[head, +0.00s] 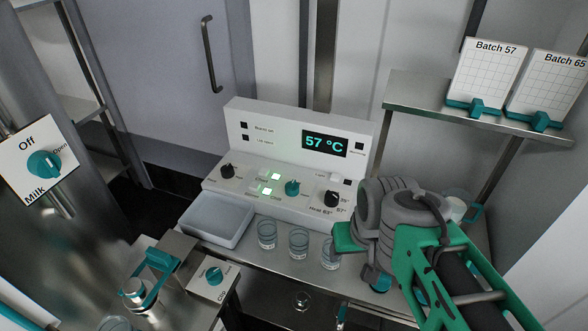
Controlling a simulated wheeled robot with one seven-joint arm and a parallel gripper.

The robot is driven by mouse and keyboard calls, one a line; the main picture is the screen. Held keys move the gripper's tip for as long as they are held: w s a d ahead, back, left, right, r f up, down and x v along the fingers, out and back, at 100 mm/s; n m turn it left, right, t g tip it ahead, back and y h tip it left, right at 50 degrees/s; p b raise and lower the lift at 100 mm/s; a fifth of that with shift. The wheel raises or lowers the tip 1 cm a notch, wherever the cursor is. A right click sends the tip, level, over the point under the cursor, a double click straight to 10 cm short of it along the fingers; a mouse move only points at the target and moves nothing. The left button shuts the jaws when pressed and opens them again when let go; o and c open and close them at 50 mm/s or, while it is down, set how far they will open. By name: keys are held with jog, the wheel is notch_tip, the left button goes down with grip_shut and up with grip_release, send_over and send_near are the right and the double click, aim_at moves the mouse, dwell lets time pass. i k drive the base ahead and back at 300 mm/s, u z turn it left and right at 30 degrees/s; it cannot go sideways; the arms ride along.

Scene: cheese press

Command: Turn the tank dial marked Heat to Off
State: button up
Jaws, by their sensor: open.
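The black dial with the Heat lettering beside it (331,198) is at the right end of the white control panel (250,184). Small temperature marks sit around it; its pointer and any Off mark are too small to read. The panel's display (325,143) reads 57 °C. My gripper (352,245) is in front of and below the panel's right end, to the lower right of the dial and apart from it in the picture. My wrist hides most of it; the jaws look open, with nothing seen between them.
A teal knob (292,187) and another black knob (227,170) share the panel, with lit green squares between. Several glasses (298,242) and a grey tray (217,218) stand in front. A Milk dial (43,163) is left. A shelf (440,96) with batch cards is right.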

aim_at(332, 197)
jog(key=k, duration=1.2)
jog(key=u, duration=0.7)
jog(key=i, duration=1.1)
jog(key=z, duration=0.7)
jog(key=i, duration=0.4)
jog(key=z, duration=0.4)
